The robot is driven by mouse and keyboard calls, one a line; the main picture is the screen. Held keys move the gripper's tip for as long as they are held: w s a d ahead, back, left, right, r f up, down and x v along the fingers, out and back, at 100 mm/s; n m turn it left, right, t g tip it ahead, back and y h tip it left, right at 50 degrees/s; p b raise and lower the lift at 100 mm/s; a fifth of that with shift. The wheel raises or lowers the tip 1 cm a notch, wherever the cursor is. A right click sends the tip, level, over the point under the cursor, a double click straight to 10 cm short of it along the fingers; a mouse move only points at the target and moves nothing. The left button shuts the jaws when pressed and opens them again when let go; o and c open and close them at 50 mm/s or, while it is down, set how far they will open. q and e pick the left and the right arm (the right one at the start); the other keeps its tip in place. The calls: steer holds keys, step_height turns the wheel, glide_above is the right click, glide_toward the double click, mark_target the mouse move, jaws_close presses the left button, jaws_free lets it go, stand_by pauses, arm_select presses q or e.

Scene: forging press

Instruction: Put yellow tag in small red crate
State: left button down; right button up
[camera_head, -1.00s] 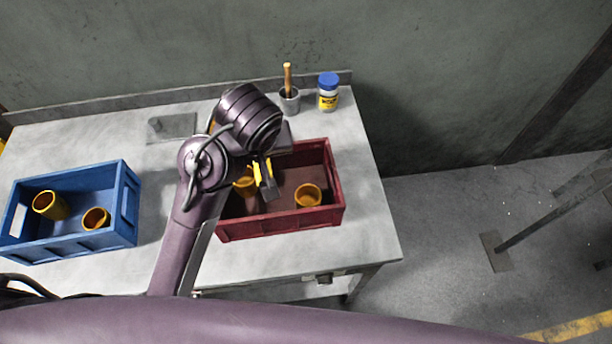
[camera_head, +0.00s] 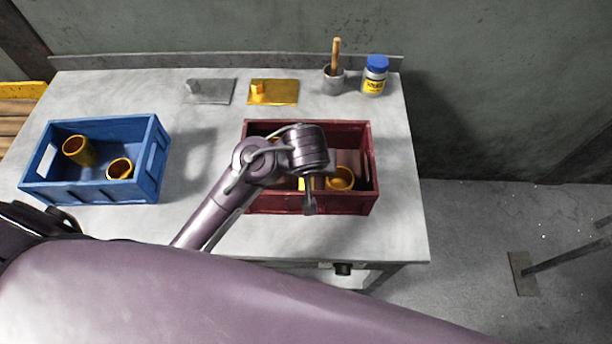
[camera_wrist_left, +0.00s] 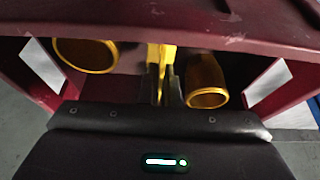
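The yellow tag (camera_wrist_left: 161,58) is a narrow yellow piece between the dark fingers of my left gripper (camera_wrist_left: 164,86) in the wrist view. The fingers look closed on it. In the head view my left gripper (camera_head: 309,197) points down over the red crate (camera_head: 312,203), near its front wall, and the wrist hides part of the inside. A bit of yellow (camera_head: 302,184) shows beside the fingers. Yellow cups stand in the crate; one (camera_head: 341,178) is just right of the gripper. In the wrist view, cups (camera_wrist_left: 88,54) and (camera_wrist_left: 207,82) flank the fingers. My right gripper is out of view.
A blue crate (camera_head: 152,185) with two yellow cups stands at the left. A grey plate (camera_head: 215,92) and a yellow plate (camera_head: 283,93) lie at the back, near a grey pot with a brush (camera_head: 334,82) and a blue-capped jar (camera_head: 375,76). The table between the crates is bare.

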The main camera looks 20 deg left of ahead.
arm_select(q)
step_height(320, 180, down, 4)
steer(key=shift+a+f+b, duration=0.1)
steer(key=shift+b, duration=0.2)
steer(key=shift+f, duration=0.1)
steer(key=c, duration=1.6)
jaws_free()
steer(key=shift+c, duration=0.2)
